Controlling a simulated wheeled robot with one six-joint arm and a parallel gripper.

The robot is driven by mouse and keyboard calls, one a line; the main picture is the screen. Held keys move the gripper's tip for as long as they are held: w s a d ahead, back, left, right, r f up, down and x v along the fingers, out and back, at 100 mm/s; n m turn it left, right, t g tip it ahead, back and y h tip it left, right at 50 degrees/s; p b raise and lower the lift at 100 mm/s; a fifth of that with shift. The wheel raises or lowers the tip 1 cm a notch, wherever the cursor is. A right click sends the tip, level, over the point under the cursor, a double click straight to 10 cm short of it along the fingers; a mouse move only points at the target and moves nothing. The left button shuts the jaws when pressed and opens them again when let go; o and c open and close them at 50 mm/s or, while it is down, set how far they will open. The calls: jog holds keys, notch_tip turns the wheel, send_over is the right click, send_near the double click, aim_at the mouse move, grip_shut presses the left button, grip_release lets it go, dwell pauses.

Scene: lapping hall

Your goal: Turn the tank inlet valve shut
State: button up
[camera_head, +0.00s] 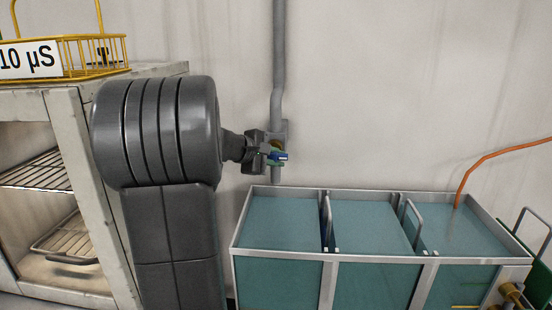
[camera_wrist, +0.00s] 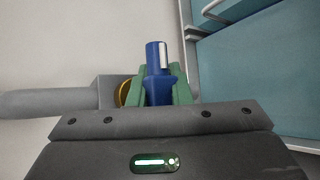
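The tank inlet valve sits on the grey vertical pipe (camera_head: 279,60) against the wall, just above the tank's left part. Its blue handle (camera_head: 281,156) sticks out to the right, crosswise to the pipe. In the wrist view the blue handle (camera_wrist: 157,62), with a white mark near its tip, points up between my green finger pads. My gripper (camera_head: 266,152) is at the valve; in the wrist view its fingers (camera_wrist: 159,88) lie close against both sides of the handle and look shut on it. A yellow ring of the valve shows beside the left finger. My wrist hides part of the valve body.
The metal-framed tank (camera_head: 328,256) with three teal-filled compartments stands below right. An orange hose (camera_head: 494,157) runs into its right compartment. A cabinet (camera_head: 75,120) with wire shelves and a yellow basket (camera_head: 101,53) on top stands left. The wall right of the valve is clear.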

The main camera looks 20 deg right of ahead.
jog(key=o, duration=0.4)
jog(key=shift+a, duration=0.1)
jog(key=v, duration=1.3)
jog(key=shift+a+p, duration=0.25)
jog(key=shift+p, duration=0.15)
jog(key=shift+s+r, duration=0.1)
jog(key=shift+r, duration=0.05)
jog(key=x, duration=1.4)
jog(key=shift+b, duration=0.4)
